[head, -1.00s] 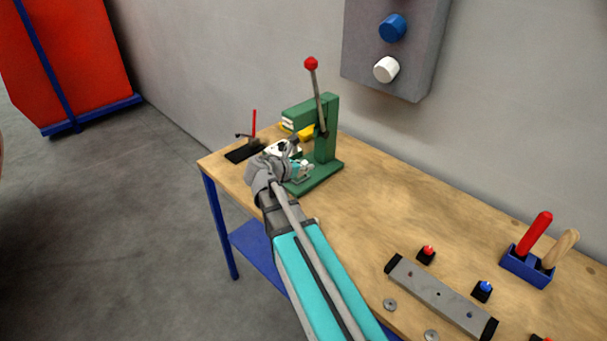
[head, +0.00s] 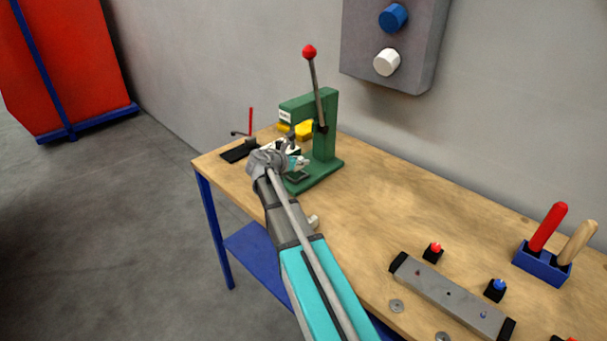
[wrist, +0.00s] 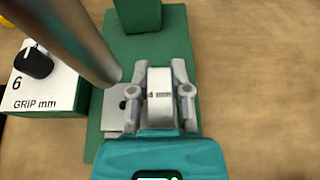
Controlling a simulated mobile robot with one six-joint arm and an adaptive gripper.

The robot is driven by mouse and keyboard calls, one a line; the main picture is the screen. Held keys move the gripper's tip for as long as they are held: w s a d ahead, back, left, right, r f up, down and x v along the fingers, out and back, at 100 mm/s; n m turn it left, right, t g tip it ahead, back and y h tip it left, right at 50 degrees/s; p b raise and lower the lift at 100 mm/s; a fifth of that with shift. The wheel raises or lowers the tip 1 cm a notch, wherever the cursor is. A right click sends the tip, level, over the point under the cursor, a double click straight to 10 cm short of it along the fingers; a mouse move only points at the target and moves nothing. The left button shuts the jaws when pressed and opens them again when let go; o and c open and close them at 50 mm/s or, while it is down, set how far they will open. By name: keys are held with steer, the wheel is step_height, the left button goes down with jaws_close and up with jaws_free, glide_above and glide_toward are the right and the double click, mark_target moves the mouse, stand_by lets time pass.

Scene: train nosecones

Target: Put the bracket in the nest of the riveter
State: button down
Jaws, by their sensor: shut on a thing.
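The riveter (head: 322,140) is a green press with a red-knobbed lever, standing at the far left of the bench. Its base also shows in the wrist view (wrist: 150,47). A dark nest (head: 297,177) shows on that base. My gripper (head: 292,161) is over the base, in front of the column. A pale grey plate with a dark hole, apparently the bracket (wrist: 114,112), sticks out left beneath the fingers.
A white block marked "6 GRIP mm" (wrist: 45,85) with a black knob stands left of the base. A thick grey rod (wrist: 75,40) crosses close by the fingers. A black pad (head: 240,151) lies farther left.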

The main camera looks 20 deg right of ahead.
mark_target(301, 176)
steer(key=shift+f, duration=0.1)
stand_by(0.3)
steer(key=shift+w+d+f+b, duration=0.2)
steer(key=shift+w+f+b, duration=0.3)
steer(key=shift+f+b, duration=0.15)
steer(key=shift+s+f+b, duration=0.15)
steer(key=shift+f+b, duration=1.15)
steer(key=shift+b, duration=0.05)
steer(key=c, duration=0.6)
jaws_free()
steer(key=p+v, duration=0.4)
steer(key=v, duration=0.6)
steer(key=shift+a+r, duration=0.1)
steer(key=shift+a, duration=0.05)
steer(key=shift+p+v, duration=0.35)
steer(key=shift+v, duration=0.45)
